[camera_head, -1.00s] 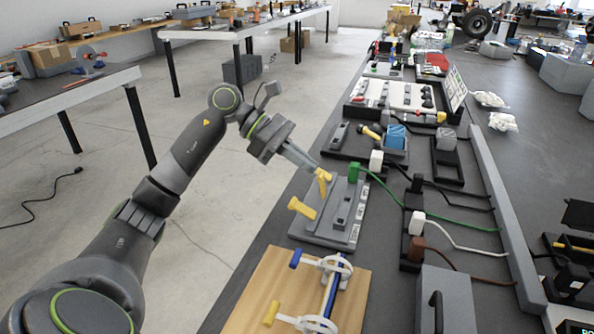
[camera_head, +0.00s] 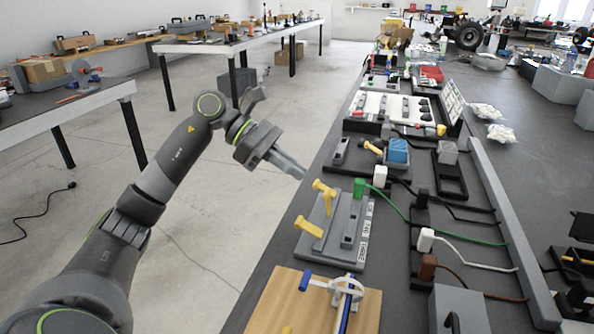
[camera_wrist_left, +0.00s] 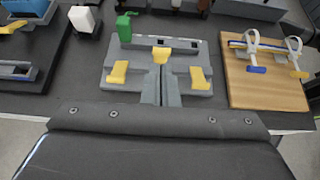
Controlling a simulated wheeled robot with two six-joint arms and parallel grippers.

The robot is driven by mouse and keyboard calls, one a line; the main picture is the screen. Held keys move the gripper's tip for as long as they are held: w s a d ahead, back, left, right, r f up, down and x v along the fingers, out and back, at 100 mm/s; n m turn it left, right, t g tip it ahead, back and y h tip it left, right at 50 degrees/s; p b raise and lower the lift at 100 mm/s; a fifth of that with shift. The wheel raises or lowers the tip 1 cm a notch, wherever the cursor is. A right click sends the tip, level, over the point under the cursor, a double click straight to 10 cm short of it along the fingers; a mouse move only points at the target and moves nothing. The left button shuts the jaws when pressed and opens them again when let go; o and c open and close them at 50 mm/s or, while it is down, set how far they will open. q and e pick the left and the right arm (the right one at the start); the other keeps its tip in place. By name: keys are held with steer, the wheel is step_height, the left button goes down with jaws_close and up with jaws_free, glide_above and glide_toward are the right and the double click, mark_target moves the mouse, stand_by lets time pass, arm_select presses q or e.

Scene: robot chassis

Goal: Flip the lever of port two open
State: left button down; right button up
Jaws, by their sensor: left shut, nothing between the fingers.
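A grey port board (camera_head: 318,243) with yellow levers lies at the table's left edge, labels on its right side. In the left wrist view its middle lever (camera_wrist_left: 161,56), port two's, sits farther back against the raised block than the left lever (camera_wrist_left: 118,73) and right lever (camera_wrist_left: 200,78), which lean towards my gripper. In the head view the middle lever (camera_head: 329,203) stands steeply beside the far lever (camera_head: 319,186); the near lever (camera_head: 308,228) slants outward. My left gripper (camera_head: 303,174) is shut and empty, just off the board's left edge, apart from the levers. My right gripper is out of view.
A green plug (camera_head: 359,189) stands at the board's far end. A wooden board with clamps (camera_head: 275,300) lies nearer. White (camera_head: 425,240) and brown (camera_head: 427,267) plugs with cables are to the right. Open floor lies left of the table.

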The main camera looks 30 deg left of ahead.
arm_select(q)
steer(key=s+a+r+p, duration=0.1)
steer(key=a+r, duration=0.4)
steer(key=r, duration=0.3)
steer(key=shift+s+a+r, duration=0.15)
steer(key=shift+a+r, duration=0.05)
steer(key=shift+a, duration=0.1)
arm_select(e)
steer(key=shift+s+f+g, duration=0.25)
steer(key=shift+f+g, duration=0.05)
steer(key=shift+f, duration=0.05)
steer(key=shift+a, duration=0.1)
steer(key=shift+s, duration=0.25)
